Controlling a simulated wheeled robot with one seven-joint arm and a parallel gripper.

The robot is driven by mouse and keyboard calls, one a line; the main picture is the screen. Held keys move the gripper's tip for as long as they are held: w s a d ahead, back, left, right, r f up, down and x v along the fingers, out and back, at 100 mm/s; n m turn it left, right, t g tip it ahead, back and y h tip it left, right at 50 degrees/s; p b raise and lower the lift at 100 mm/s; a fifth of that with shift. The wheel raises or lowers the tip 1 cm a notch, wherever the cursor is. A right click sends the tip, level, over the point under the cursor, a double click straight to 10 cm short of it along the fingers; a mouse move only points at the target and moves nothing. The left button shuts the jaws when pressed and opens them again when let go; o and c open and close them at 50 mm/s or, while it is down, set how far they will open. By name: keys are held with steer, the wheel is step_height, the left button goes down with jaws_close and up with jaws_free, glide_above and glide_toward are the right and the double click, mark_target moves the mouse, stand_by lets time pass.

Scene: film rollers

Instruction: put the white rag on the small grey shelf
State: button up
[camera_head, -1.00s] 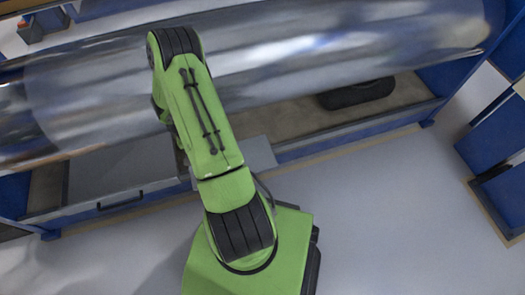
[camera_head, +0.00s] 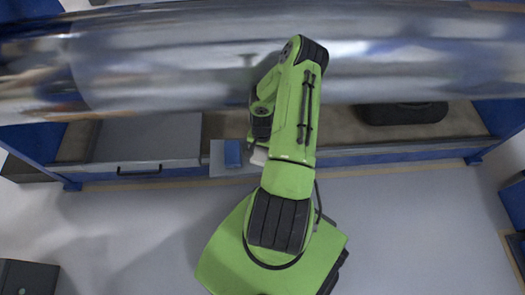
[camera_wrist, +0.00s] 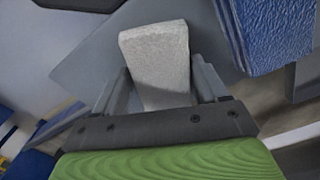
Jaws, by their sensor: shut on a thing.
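The white rag (camera_wrist: 158,55) is a pale folded block between the two fingers of my gripper (camera_wrist: 160,88), which is shut on it. The small grey shelf (camera_wrist: 85,58) shows as a flat plate below and behind the rag in the wrist view. In the head view the shelf (camera_head: 217,162) juts out from the front edge of the bench. A bit of white (camera_head: 259,157), likely the rag, shows at the shelf's right end, beside my arm. My arm hides most of the gripper there. Whether the rag touches the shelf I cannot tell.
A blue folded cloth (camera_head: 232,153) lies on the shelf, also close on the right in the wrist view (camera_wrist: 270,35). A big shiny roller (camera_head: 170,60) spans the bench above. A grey drawer unit (camera_head: 145,140) stands left, a black case (camera_head: 400,113) right. The floor in front is clear.

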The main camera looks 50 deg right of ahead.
steer(key=shift+f, duration=0.1)
steer(key=o, duration=1)
steer(key=shift+c, duration=0.2)
step_height(320, 180, up, 12)
steer(key=p, duration=0.4)
step_height(320, 180, up, 12)
steer(key=n+h, duration=0.2)
steer(key=n, duration=0.1)
glide_above(262, 151)
steer(key=w+a, duration=0.3)
steer(key=w, duration=0.1)
steer(key=w+a+r+n+t, duration=0.1)
steer(key=a+r+n+t, duration=0.15)
steer(key=a+r, duration=0.55)
steer(key=s+a+r+n+t+y, duration=0.2)
steer(key=s+a+r+n+t, duration=0.1)
steer(key=s+a+r+n, duration=0.5)
steer(key=s+a+r, duration=0.3)
steer(key=a+r, duration=0.3)
steer(key=r, duration=0.1)
steer(key=shift+s+r+n, duration=0.2)
steer(key=shift+s+n, duration=0.15)
